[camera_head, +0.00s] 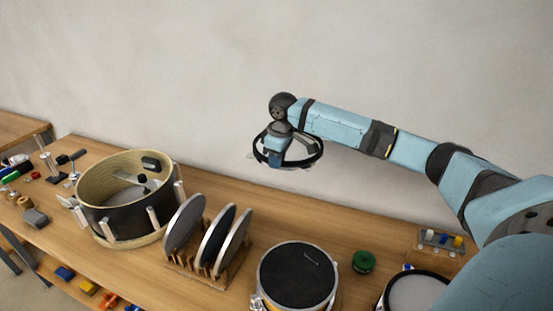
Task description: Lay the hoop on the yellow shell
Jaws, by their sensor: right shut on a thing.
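My right gripper (276,158) is shut on a thin black hoop (319,155). It holds the hoop roughly level in the air, well above the table, in front of the wall. A round drum with a black mesh top (297,272) stands at the bottom centre; yellow shows low on its side, so it looks like the yellow shell (268,305). The hoop is apart from it, higher up and farther back. The lower part of this drum is cut off by the picture edge. My left gripper is not in view.
A large open black drum (122,220) stands at the left, beside a rack of upright discs (214,240). A green round thing (363,262) and a white-topped drum (415,293) are at the right. Small parts and tools (35,216) crowd the far left.

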